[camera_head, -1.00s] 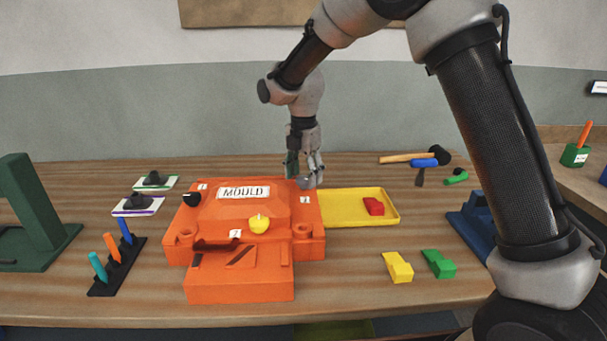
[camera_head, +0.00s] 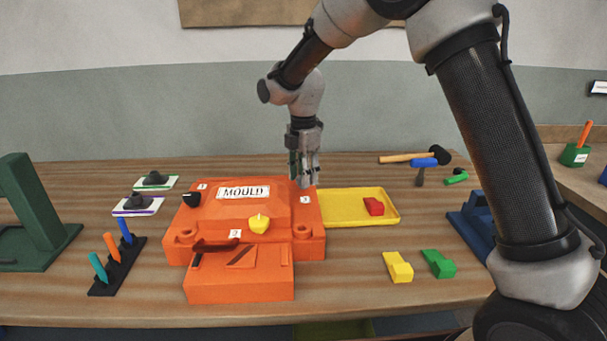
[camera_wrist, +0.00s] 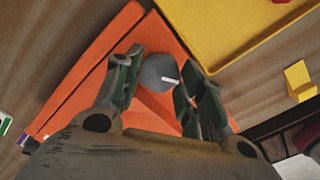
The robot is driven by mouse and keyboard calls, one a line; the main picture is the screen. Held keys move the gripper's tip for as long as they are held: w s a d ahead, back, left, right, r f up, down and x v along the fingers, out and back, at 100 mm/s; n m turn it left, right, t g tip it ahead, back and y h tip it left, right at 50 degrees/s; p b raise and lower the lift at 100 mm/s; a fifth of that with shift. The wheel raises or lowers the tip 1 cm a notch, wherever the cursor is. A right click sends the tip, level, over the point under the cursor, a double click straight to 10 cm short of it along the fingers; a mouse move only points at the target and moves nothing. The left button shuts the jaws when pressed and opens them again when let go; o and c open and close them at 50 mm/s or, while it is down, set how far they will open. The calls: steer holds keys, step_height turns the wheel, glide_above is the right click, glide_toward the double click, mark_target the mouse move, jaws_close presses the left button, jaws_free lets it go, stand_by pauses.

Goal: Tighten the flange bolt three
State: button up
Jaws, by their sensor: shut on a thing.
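The orange mould (camera_head: 180,250) stands on the wooden table with a "MOULD" label and tags 1, 2 and 3. Flange bolt three, a grey round knob with a white pointer line (camera_wrist: 158,72), sits at the mould's back right corner by tag 3 (camera_head: 305,200). My gripper (camera_head: 304,182) points down there, its fingers shut on the knob. A black knob (camera_head: 191,200) is by tag 1, and a yellow knob (camera_head: 259,225) is by tag 2.
A yellow tray (camera_head: 345,209) with a red block (camera_head: 373,206) lies just right of the mould. Yellow (camera_head: 397,267) and green (camera_head: 438,263) blocks lie in front. A rack of coloured pegs (camera_head: 118,265) stands at left. A mallet (camera_head: 405,158) lies behind.

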steer(key=m, duration=1.1)
stand_by(0.5)
steer(key=o, duration=1)
